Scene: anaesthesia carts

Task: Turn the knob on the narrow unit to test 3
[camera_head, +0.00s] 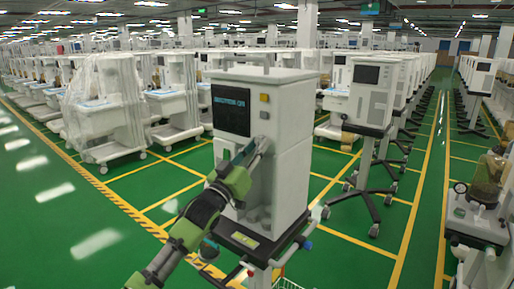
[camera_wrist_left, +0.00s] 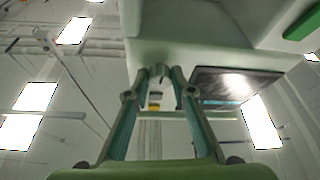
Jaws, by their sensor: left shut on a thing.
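The narrow unit (camera_head: 293,125) is a white upright cabinet in the middle of the head view. Its dark screen (camera_head: 231,109) shows lit text, too small to read fully. A yellow square button (camera_head: 264,97) and a grey one sit right of the screen. My left gripper (camera_head: 262,146) reaches up to the front below these buttons and is shut on the knob, which its fingers mostly hide. In the left wrist view the fingertips (camera_wrist_left: 158,72) meet at the white front, beside the dark screen (camera_wrist_left: 235,86). The knob's setting cannot be read. My right gripper is not in view.
The unit stands on a cart with a dark lower shelf (camera_head: 245,236). Another monitor unit on a wheeled stand (camera_head: 372,90) is close behind on the right. Plastic-covered carts (camera_head: 105,105) stand at left. Green floor with yellow lines is clear at front left.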

